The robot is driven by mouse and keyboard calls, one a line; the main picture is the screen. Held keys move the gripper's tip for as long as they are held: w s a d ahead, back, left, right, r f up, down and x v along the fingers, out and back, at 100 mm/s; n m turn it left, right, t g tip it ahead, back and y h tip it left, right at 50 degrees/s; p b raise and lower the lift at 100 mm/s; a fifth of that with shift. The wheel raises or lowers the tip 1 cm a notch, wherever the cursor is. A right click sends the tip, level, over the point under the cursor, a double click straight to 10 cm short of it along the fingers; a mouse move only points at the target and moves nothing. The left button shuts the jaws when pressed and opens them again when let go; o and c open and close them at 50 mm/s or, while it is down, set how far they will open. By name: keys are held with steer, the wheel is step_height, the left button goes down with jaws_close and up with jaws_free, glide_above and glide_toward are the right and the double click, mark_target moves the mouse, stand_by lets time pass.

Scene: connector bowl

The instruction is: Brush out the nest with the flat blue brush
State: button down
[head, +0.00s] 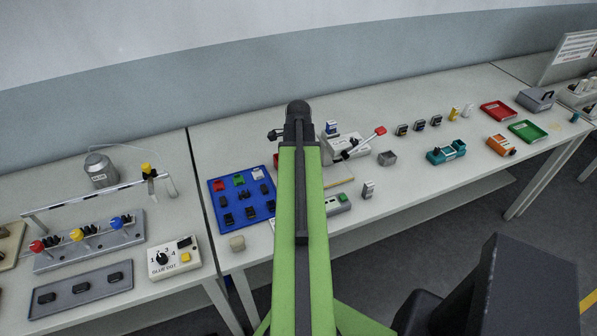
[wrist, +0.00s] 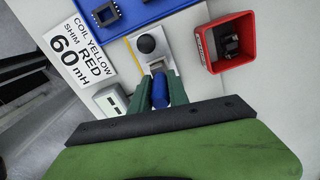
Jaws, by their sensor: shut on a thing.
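In the wrist view my gripper (wrist: 159,75) is shut on a blue piece (wrist: 160,92), which shows between the two green fingers. In the head view my arm hides the gripper and the brush. A white fixture with a red-tipped lever (head: 380,131) stands right of my arm.
A red bin (wrist: 230,48) holding dark parts lies right of the fingers. A blue tray (head: 219,205) of components is left of my arm. Teal and orange holders (head: 446,152) (head: 501,145) stand farther right.

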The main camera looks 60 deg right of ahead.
steer(key=shift+s+d, duration=0.1)
steer(key=shift+d, duration=0.05)
steer(key=shift+s+d+r, duration=0.1)
steer(key=shift+s+d, duration=0.3)
steer(key=shift+d, duration=0.1)
steer(key=shift+w+a, duration=0.1)
steer(key=shift+w+a, duration=0.4)
steer(key=shift+a, duration=0.15)
steer(key=shift+d, duration=0.1)
steer(key=shift+s+d, duration=0.5)
steer(key=shift+d, duration=0.05)
steer(key=shift+w+a, duration=0.1)
